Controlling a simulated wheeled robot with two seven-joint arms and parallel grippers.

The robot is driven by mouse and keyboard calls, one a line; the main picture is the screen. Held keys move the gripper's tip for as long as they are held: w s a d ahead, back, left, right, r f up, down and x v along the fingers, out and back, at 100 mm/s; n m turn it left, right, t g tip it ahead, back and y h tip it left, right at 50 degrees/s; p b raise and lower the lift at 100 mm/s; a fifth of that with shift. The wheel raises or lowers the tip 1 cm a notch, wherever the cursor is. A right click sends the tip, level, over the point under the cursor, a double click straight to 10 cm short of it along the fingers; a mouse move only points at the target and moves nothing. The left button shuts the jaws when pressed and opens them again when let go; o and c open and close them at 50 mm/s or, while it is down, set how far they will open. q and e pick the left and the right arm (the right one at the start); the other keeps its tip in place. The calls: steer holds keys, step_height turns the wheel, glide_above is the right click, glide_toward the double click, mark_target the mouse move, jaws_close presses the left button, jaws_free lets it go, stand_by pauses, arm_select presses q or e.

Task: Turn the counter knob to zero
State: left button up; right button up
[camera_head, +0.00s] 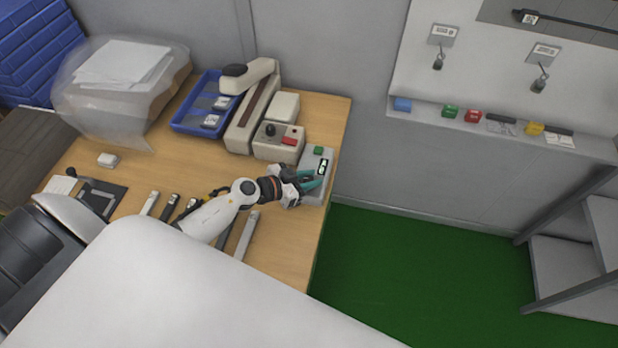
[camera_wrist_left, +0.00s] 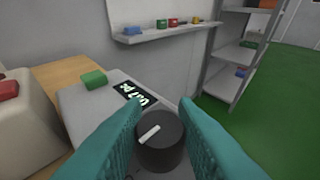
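The counter (camera_head: 316,160) is a grey box at the table's right edge, with a green button (camera_head: 319,150) and a small lit display (camera_head: 323,167). In the left wrist view its dark round knob (camera_wrist_left: 161,150) carries a white pointer mark tilted up to the right. The display (camera_wrist_left: 134,92) shows lit characters, too slanted to read surely. My left gripper (camera_head: 311,184) is at the counter. Its teal fingers stand apart on both sides of the knob, close to it; whether they press on it is unclear. The knob is hidden in the head view. My right gripper is out of view.
A beige box (camera_head: 278,143) with a black knob and red button stands beside the counter. Behind it are a blue tray (camera_head: 190,118) and a long beige device (camera_head: 251,108). Several tools lie near my left arm. Green floor (camera_head: 400,265) is clear right of the table.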

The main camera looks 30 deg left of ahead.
arm_select(q)
steer(key=shift+c, duration=1)
steer(key=shift+a+m+h, duration=0.1)
steer(key=shift+m+h, duration=0.3)
steer(key=shift+w+m+g+h+b, duration=0.1)
steer(key=shift+m+g+h+b, duration=0.4)
steer(key=shift+m+g+h, duration=0.45)
steer(key=m+g+h+b, duration=0.1)
steer(key=m+g+h, duration=0.1)
steer(key=shift+f+m+g+b, duration=0.1)
steer(key=shift+m+g+b, duration=0.15)
steer(key=shift+m+b, duration=0.1)
steer(key=m+g+h+b, duration=0.1)
steer(key=m+g+b, duration=1)
steer(key=b, duration=0.3)
steer(key=shift+f+g+b, duration=0.15)
steer(key=shift+g+b, duration=0.2)
steer(key=shift+g, duration=0.25)
steer(key=shift+r+m+g+y+b, duration=0.2)
steer(key=shift+m+g+y+b, duration=0.25)
steer(key=shift+m+g+b, duration=0.55)
